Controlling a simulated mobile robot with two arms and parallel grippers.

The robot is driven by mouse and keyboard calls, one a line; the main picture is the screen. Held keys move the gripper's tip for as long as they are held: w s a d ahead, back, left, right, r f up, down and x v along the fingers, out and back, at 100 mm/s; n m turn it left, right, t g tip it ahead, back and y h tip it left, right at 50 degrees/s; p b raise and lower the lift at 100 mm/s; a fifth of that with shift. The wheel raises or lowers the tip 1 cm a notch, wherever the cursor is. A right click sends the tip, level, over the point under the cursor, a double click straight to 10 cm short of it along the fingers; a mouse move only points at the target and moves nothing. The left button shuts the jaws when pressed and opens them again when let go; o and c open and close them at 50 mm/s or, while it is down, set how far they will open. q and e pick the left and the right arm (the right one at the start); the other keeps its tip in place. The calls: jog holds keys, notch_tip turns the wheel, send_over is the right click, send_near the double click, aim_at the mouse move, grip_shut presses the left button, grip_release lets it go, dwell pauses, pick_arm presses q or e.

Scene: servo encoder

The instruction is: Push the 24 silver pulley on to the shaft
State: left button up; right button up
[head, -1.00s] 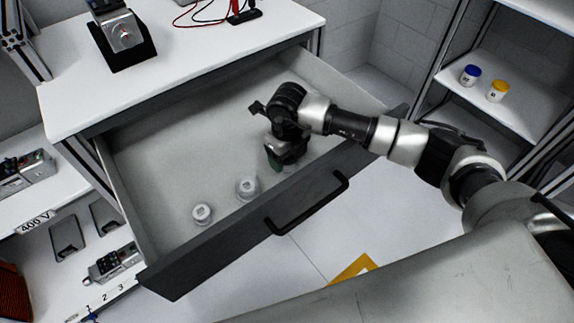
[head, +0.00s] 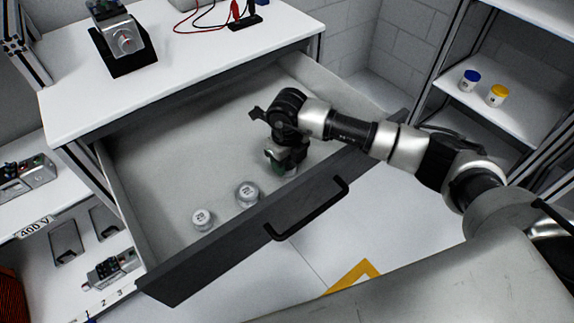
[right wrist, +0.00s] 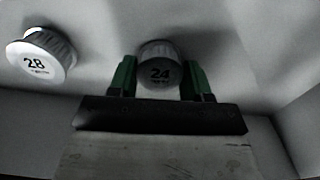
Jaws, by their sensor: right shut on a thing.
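The silver pulley marked 24 (right wrist: 160,64) stands between the green fingers of my right gripper (right wrist: 160,76) in the right wrist view. The gripper is shut on it, with a finger at each side. In the head view my right gripper (head: 284,163) reaches down into the open drawer and mostly hides this pulley. A motor unit (head: 124,38) on a black stand sits on the bench at the upper left, with a round silver end facing front; its shaft is too small to make out clearly. My left gripper is not in view.
Two other silver pulleys (head: 247,194) (head: 202,219) stand in the drawer; one marked 28 (right wrist: 40,55) is left of the gripper. The drawer's dark front (head: 228,248) and handle (head: 315,208) lie below my right arm. Red and black leads (head: 236,14) lie on the bench.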

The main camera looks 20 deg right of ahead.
jog(key=shift+r+p, duration=2.2)
jog(key=shift+r, duration=1.25)
